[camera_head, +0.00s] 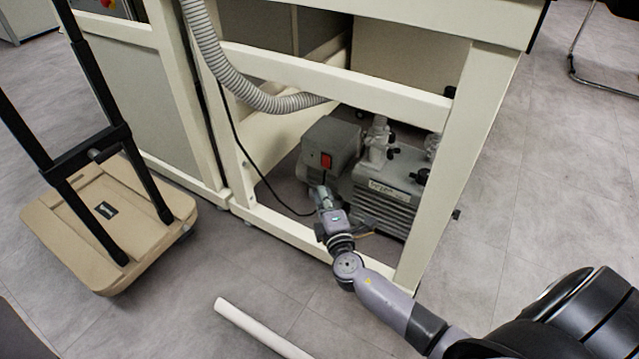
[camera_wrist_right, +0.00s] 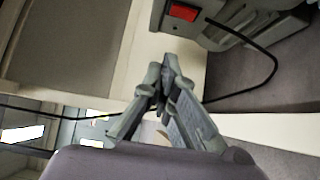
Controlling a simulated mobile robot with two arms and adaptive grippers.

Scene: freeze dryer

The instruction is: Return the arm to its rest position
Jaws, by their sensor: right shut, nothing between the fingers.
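My right arm (camera_head: 385,299) comes in from the lower right of the head view and reaches in at the open lower frame of the cream cabinet. My right gripper (camera_head: 321,190) is just in front of the grey vacuum pump (camera_head: 385,196), below its red switch (camera_head: 326,160). In the right wrist view the right gripper (camera_wrist_right: 168,72) has its fingertips together with nothing between them. The red switch (camera_wrist_right: 183,12) shows there at the top, apart from the fingertips. My left gripper is not in view.
The cream frame (camera_head: 440,190) has a post right of the arm and rails above and below it. A black cable (camera_head: 247,160) and a ribbed grey hose (camera_head: 235,85) run nearby. A tan cart (camera_head: 110,225) stands left. A white tube (camera_head: 258,328) is low in front.

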